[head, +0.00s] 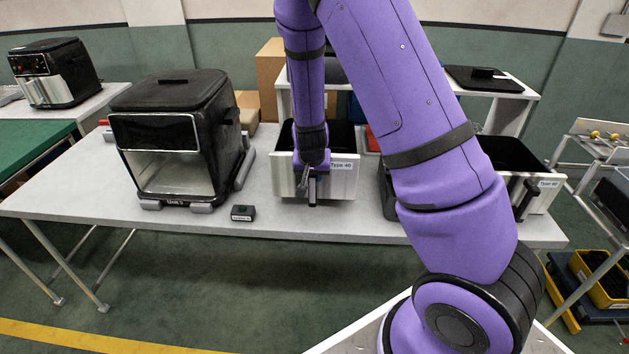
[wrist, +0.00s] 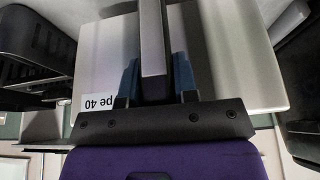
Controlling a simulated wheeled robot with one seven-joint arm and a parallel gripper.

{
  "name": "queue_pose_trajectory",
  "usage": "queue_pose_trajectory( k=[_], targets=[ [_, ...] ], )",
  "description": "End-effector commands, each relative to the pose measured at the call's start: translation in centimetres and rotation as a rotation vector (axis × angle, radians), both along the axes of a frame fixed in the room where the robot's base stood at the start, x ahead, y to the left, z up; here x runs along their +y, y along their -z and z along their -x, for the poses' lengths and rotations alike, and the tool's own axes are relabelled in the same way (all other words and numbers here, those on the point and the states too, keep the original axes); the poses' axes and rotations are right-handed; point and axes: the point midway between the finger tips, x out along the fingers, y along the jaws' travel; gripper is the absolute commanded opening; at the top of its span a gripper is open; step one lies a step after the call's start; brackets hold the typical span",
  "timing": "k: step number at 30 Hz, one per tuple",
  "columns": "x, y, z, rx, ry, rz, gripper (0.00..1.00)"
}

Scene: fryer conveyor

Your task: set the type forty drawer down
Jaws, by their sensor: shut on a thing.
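The type 40 drawer (head: 342,184) is a light metal-fronted bin with a dark inside and a "Type 40" label. In the head view it is upright over the middle of the white table (head: 270,222); I cannot tell whether its underside touches the top. My gripper (head: 312,178) is shut on the drawer's front handle (head: 312,192). In the wrist view, my gripper's blue-grey fingers (wrist: 156,82) are on both sides of the handle (wrist: 152,40), against the pale drawer front (wrist: 235,55). My arm hides part of the drawer's back.
A black fryer labelled Unit 5 (head: 175,105) stands left with an open, empty bay. A small black box (head: 243,213) lies near the table's front edge. Another labelled drawer (head: 541,198) stands right, partly behind my arm. A white shelf (head: 515,100) and cardboard boxes (head: 270,75) are behind.

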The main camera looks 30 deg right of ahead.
Motion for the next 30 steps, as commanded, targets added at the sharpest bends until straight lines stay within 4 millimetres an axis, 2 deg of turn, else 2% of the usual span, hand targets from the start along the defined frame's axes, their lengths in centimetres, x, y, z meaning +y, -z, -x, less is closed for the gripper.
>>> queue_pose_trajectory(
  k=[3, 8, 18, 30],
  targets=[
    [-1.0, 0.0, -1.0, -0.003, 0.001, 0.000, 0.00],
    [-1.4, 0.3, -1.4, -0.002, 0.001, 0.000, 0.00],
    [-1.3, 3.6, -1.3, -0.002, 0.001, -0.001, 0.00],
    [-1.4, 4.0, -1.3, -0.003, 0.001, 0.001, 0.00]
  ],
)
